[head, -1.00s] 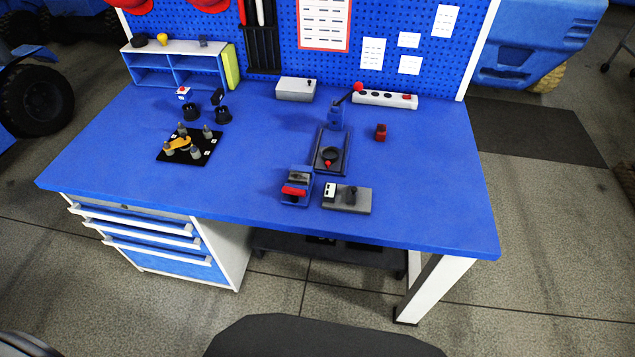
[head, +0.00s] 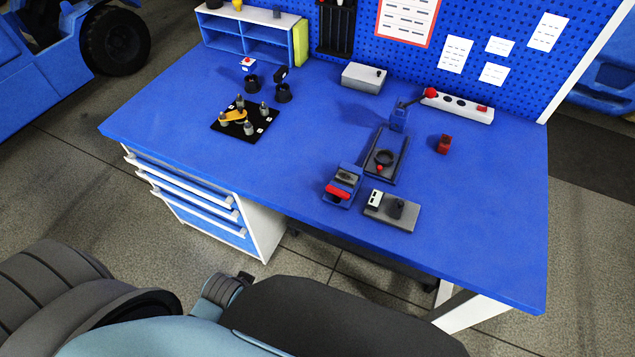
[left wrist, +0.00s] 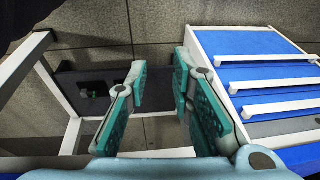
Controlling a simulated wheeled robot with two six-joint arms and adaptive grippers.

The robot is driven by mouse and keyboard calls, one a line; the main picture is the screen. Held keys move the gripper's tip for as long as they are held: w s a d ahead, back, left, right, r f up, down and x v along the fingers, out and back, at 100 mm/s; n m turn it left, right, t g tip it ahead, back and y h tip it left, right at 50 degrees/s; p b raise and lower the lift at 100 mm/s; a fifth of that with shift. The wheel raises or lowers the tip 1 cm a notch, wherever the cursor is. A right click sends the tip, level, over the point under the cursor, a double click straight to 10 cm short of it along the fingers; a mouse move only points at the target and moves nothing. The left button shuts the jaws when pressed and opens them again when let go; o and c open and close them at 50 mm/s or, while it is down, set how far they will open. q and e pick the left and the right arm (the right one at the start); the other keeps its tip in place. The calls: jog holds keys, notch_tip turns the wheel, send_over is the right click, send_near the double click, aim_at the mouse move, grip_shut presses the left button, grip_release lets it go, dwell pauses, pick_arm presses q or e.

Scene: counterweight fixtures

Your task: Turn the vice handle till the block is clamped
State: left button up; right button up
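A small blue vice (head: 343,186) with a red handle (head: 337,192) stands near the front edge of the blue workbench in the head view. A grey part shows at its jaws; whether it is the block and whether it is clamped is too small to tell. In the left wrist view my left gripper (left wrist: 160,92) has its teal fingers wide apart with nothing between them. It points at the floor and the space under the bench, away from the vice. My right gripper is not in view.
The workbench (head: 300,150) has a grey fixture plate (head: 405,215) right of the vice and a black tray (head: 388,155) behind it. A blue lever press (head: 398,118), a red block (head: 443,144) and a black plate with pegs (head: 240,120) stand farther off. Drawers (left wrist: 265,85) flank my left gripper.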

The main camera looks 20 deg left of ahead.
pick_arm(q)
jog(key=w+d+r, duration=0.1)
jog(key=w+r, duration=0.2)
jog(key=r, duration=0.9)
notch_tip(320, 180, up, 13)
jog(key=n+g+h, duration=0.1)
jog(key=n+g, duration=0.2)
jog(key=n, duration=1.4)
send_over(335, 189)
notch_tip(335, 189, down, 13)
jog(key=b, duration=0.3)
jog(key=shift+d+f, duration=0.1)
jog(key=shift+f, duration=0.05)
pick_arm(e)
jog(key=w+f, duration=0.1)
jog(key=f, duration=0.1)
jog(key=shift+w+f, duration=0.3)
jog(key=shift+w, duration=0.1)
pick_arm(q)
jog(key=shift+c, duration=0.2)
grip_shut()
